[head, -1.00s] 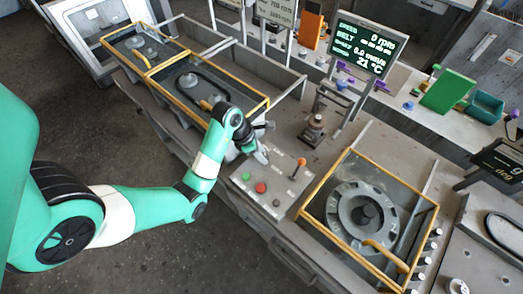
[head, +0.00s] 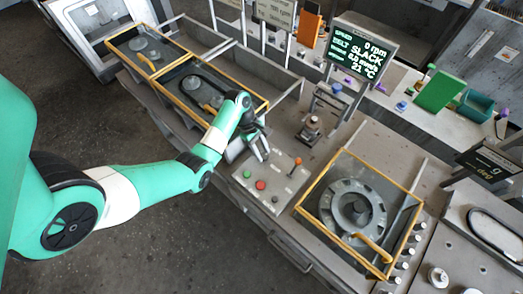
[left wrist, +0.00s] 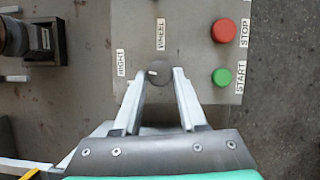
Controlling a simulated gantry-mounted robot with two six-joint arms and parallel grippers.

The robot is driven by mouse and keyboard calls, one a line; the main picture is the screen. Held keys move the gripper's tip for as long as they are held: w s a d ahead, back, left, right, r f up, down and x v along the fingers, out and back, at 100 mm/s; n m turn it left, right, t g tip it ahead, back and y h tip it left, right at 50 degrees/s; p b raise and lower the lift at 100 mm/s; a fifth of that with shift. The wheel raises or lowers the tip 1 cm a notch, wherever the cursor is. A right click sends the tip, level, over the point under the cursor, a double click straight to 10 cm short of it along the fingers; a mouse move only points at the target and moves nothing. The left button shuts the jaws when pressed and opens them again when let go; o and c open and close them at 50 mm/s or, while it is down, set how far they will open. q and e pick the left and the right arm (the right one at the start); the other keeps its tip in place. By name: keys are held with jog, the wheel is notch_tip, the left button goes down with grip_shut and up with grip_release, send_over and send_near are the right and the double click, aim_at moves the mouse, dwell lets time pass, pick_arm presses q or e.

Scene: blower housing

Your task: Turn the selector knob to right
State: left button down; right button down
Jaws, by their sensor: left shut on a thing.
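The selector knob (left wrist: 159,72) is a small dark round knob with a white pointer mark. It sits on a grey panel (left wrist: 185,50) beside the printed words RIGHT (left wrist: 121,62) and WHEEL (left wrist: 160,35). In the left wrist view its pointer mark lies on the side toward the word RIGHT. My left gripper (left wrist: 160,75) is shut on the knob, one finger on each side. In the head view my left gripper (head: 260,150) is over the panel and hides the knob. My right gripper is not in view.
A red STOP button (left wrist: 224,31) and a green START button (left wrist: 222,77) sit close right of the fingers. An orange-tipped lever (head: 297,163) stands on the same panel. A yellow-framed guard (head: 318,235) over a round housing is to the right. The display (head: 360,50) reads SLACK.

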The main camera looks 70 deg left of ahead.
pick_arm(q)
jog(key=shift+m, duration=0.6)
jog(key=shift+c, duration=2.3)
grip_release()
jog(key=p+v, duration=0.7)
jog(key=v, duration=0.4)
jog(key=shift+w+a+r, duration=0.15)
jog(key=shift+r, duration=0.15)
